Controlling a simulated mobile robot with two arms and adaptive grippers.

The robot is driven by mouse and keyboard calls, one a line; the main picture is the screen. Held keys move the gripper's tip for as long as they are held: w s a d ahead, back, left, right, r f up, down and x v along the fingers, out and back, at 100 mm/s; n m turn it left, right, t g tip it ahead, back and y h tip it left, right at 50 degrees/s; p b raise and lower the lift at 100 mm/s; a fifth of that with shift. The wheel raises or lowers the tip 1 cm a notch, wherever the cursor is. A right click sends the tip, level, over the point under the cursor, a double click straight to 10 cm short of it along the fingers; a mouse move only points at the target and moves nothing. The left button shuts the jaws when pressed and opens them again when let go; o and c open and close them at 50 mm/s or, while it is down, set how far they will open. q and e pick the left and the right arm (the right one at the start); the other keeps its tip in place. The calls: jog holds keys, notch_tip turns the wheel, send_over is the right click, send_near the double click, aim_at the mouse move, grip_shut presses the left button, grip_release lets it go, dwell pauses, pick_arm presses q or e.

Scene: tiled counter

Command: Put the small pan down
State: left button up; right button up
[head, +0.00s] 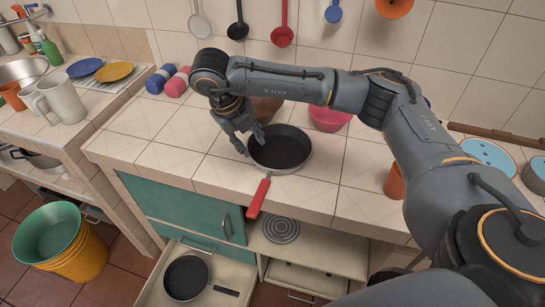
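A small dark pan (281,150) with a light metal rim and a red handle (258,198) appears level at the counter, its handle pointing to the front edge. My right gripper (249,141) is at the pan's left rim, pointing down. Its fingers look spread apart, one outside the rim and one over the inside. Contact with the rim is unclear. My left gripper is not in view. Another dark pan (186,278) lies in the open drawer below.
The tiled counter (220,170) is clear left of the pan. A pink bowl (328,117) stands behind, and an orange cup (395,182) to the right. Blue and pink rolls (168,80) lie at the back left. Utensils hang on the wall. The drawer (232,270) juts out below.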

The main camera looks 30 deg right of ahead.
aim_at(264, 171)
jog(key=p+x, duration=0.1)
jog(key=x, duration=0.3)
jog(key=p+x, duration=0.1)
jog(key=x, duration=0.2)
jog(key=shift+w+a+f+p, duration=0.15)
jog(key=shift+w+a+p, duration=0.1)
jog(key=shift+a+p, duration=0.1)
jog(key=shift+x, duration=1.2)
jog(key=shift+w+f, duration=0.15)
jog(key=shift+f, duration=0.05)
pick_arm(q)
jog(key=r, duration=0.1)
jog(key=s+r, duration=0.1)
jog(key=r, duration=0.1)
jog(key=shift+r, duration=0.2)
pick_arm(e)
grip_shut()
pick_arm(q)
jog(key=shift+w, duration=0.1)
